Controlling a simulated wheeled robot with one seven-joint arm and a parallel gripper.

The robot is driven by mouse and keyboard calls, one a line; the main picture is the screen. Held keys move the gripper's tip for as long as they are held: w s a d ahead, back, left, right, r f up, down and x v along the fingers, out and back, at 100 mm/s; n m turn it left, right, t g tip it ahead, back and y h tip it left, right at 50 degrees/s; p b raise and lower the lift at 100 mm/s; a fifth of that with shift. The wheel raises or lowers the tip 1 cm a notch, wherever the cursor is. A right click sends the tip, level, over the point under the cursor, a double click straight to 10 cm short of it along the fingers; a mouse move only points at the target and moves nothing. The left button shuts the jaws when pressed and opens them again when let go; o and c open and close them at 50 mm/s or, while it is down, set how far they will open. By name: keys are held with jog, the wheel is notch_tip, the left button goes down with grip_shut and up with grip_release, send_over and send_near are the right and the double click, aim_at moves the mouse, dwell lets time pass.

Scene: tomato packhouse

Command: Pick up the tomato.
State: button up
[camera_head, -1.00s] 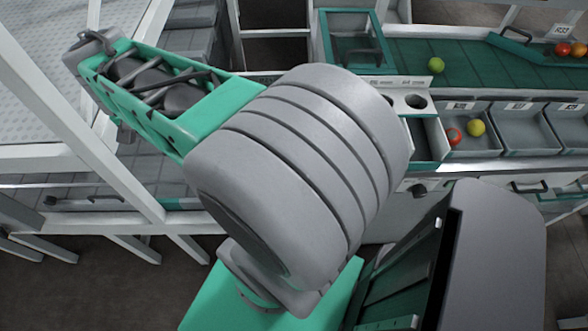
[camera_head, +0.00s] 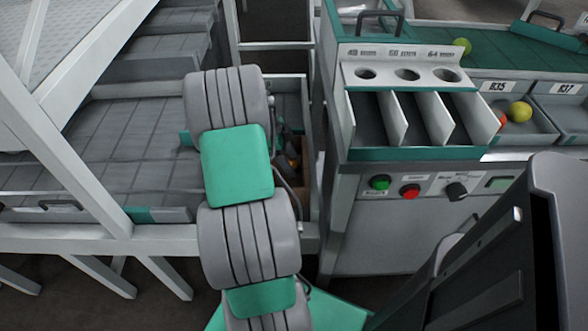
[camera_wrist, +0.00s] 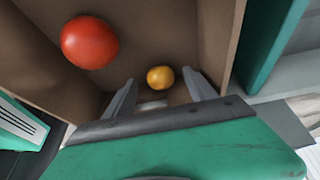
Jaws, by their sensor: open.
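In the wrist view a large red tomato (camera_wrist: 90,42) lies at the upper left and a smaller-looking yellow-orange tomato (camera_wrist: 160,78) lies near the middle. Both are inside a brown-walled box (camera_wrist: 220,35). My gripper (camera_wrist: 159,76) points into the box with its two fingers apart. The yellow-orange tomato shows between the fingertips, apparently beyond them; I see no contact. The red tomato is outside the fingers, to the left. In the head view my arm hides most of the box, and the gripper is hardly visible.
In the head view a divided chute unit (camera_head: 372,152) stands right of my arm. Trays beyond it hold a red tomato (camera_head: 502,120) and a yellow one (camera_head: 521,112). The box walls stand close to the gripper.

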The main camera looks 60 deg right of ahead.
jog(key=shift+s+d+f, duration=0.1)
jog(key=shift+s+f, duration=0.1)
jog(key=shift+f, duration=0.35)
jog(key=c, duration=1)
